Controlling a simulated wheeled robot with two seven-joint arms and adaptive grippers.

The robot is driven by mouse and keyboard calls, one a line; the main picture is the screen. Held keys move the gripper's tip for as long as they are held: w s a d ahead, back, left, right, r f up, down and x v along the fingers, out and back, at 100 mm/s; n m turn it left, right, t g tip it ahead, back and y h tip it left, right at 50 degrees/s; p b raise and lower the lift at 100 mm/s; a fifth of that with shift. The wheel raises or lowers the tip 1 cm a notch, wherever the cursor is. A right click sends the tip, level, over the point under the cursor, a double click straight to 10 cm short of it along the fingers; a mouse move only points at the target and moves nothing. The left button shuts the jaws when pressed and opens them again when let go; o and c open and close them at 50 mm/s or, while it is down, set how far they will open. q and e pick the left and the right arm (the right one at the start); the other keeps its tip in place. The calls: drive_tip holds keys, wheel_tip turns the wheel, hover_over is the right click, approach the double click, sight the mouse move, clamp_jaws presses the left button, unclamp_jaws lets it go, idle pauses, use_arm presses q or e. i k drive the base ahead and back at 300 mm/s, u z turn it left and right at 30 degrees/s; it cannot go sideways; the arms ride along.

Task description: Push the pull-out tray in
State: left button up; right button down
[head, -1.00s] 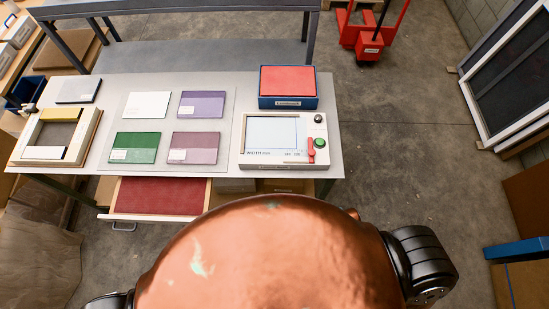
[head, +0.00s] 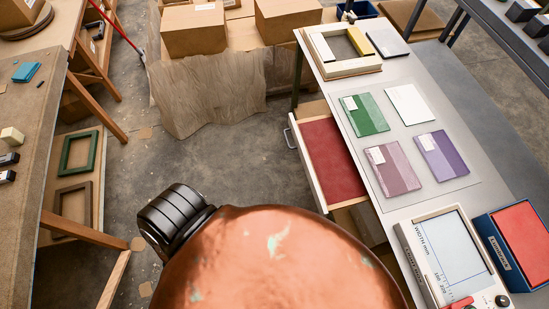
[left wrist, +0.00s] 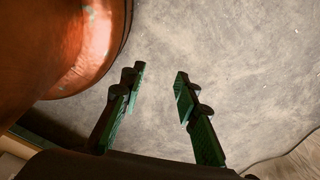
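The pull-out tray (head: 331,160) has a red lining and a pale wooden frame. In the head view it sticks out from under the left edge of the grey table (head: 404,205). A metal handle (head: 288,138) is on its outer front. My left gripper (left wrist: 158,78) shows in the left wrist view with its green-padded fingers apart and nothing between them, above bare concrete floor. The tray is not in that view. Neither gripper shows in the head view, and my right gripper is in no view.
On the table lie a green sample card (head: 364,114), several other cards, a cream frame (head: 342,48) and a measuring device (head: 444,258). Cardboard boxes (head: 203,32) stand at the back. A workbench (head: 38,110) stands at the left.

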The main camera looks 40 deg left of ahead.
sight(335, 181)
drive_tip(key=u, duration=0.9)
drive_tip(key=k, duration=0.5)
drive_tip(key=u, duration=0.05)
